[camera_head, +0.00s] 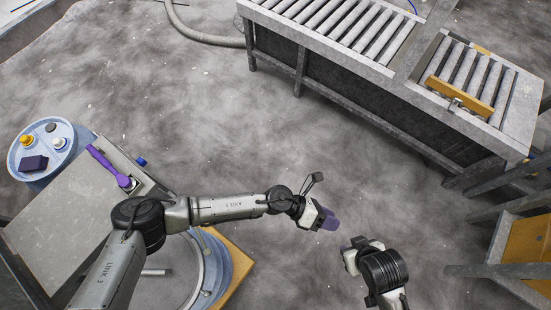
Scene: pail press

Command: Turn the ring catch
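A large round blue pail or drum (218,262) stands at the lower middle, partly hidden by my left arm. A grey ring (204,282) runs along its rim. I cannot make out the ring catch for certain. My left gripper (328,219), with purple fingertips, is over bare floor to the right of the pail and touches nothing. Its fingers look close together, but I cannot tell whether they are shut. My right gripper (345,250) is just below and right of it, also over floor. Its fingers are mostly hidden by its wrist.
A grey bench (58,220) with a purple lever (108,166) is at the left. Behind it, a blue drum (68,172) carries small items. A roller conveyor (345,28) stands at the top right, with a yellow bar (461,97) across it. The middle floor is clear.

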